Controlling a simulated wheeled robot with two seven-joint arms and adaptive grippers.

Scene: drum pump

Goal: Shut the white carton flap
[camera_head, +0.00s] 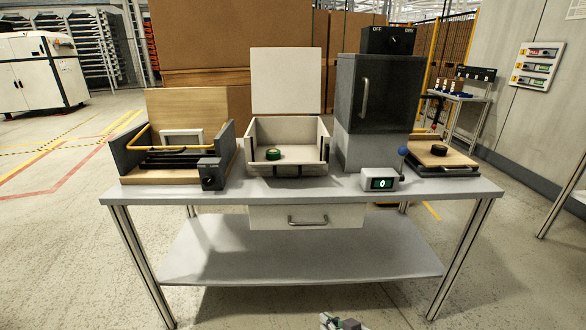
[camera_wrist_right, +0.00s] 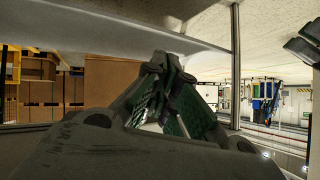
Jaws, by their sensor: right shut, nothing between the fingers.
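The white carton (camera_head: 249,158) stands on the table, left of its middle, in the head view. Its flap (camera_head: 286,82) stands upright at the back edge, so the carton is open. A green roll (camera_head: 273,154) lies inside on the carton's floor. My right gripper (camera_head: 342,324) shows only in part at the bottom edge of the head view, in front of the table and well away from the carton. In the right wrist view its dark fingers (camera_wrist_right: 162,65) come together, shut and empty.
On the grey tabletop (camera_head: 329,190), a wooden-backed fixture (camera_head: 188,105) stands left of the carton and a dark cabinet (camera_head: 378,100) right of it. A small display box (camera_head: 379,182) sits near the front edge. A drawer (camera_head: 307,216) hangs under the top.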

